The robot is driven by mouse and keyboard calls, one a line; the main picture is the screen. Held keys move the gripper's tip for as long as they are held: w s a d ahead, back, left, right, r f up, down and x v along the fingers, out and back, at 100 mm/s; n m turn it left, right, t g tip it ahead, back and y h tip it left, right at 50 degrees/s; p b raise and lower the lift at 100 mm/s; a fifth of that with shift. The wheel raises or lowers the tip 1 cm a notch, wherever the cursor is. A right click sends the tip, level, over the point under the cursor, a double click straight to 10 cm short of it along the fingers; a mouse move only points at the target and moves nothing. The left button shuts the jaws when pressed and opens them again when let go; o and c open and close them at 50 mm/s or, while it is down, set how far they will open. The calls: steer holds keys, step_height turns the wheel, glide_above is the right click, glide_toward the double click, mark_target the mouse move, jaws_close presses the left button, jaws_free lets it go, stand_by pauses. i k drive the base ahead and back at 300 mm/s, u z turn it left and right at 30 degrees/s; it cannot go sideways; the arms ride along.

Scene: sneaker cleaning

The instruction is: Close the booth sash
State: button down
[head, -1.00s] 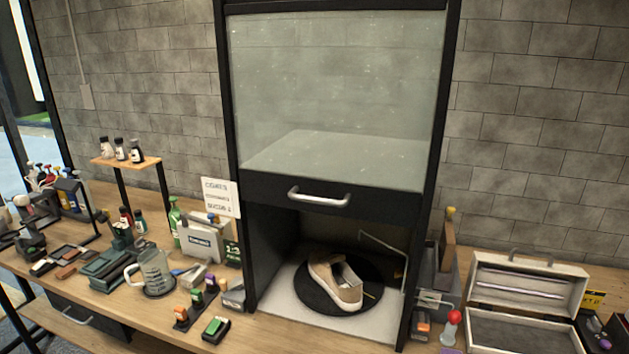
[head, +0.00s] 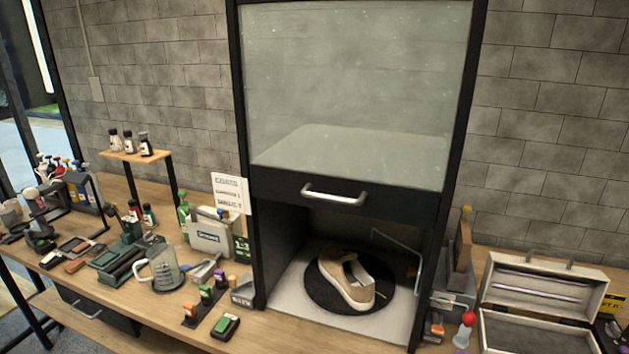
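The booth sash (head: 350,95) is a glass panel in a dark frame. It is raised, with the booth's lower front open below its bottom rail. A silver bar handle (head: 334,195) is fixed on that rail. Inside the booth, a beige sneaker (head: 345,279) sits on a round black turntable (head: 318,291) over a pale floor. A thin bent metal rod shows at the right inside the booth. My gripper is not in view.
The wooden bench left of the booth holds a glass jug (head: 164,268), several bottles, brushes and small blocks. An open case (head: 545,287) and a red-topped bottle (head: 465,331) stand right of the booth. A small sign (head: 230,193) is at the booth's left post.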

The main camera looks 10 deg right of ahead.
mark_target(391, 202)
steer(key=z, duration=0.1)
steer(key=k, duration=1.65)
steer(key=u, duration=1.5)
steer(key=i, duration=1)
steer(key=z, duration=0.05)
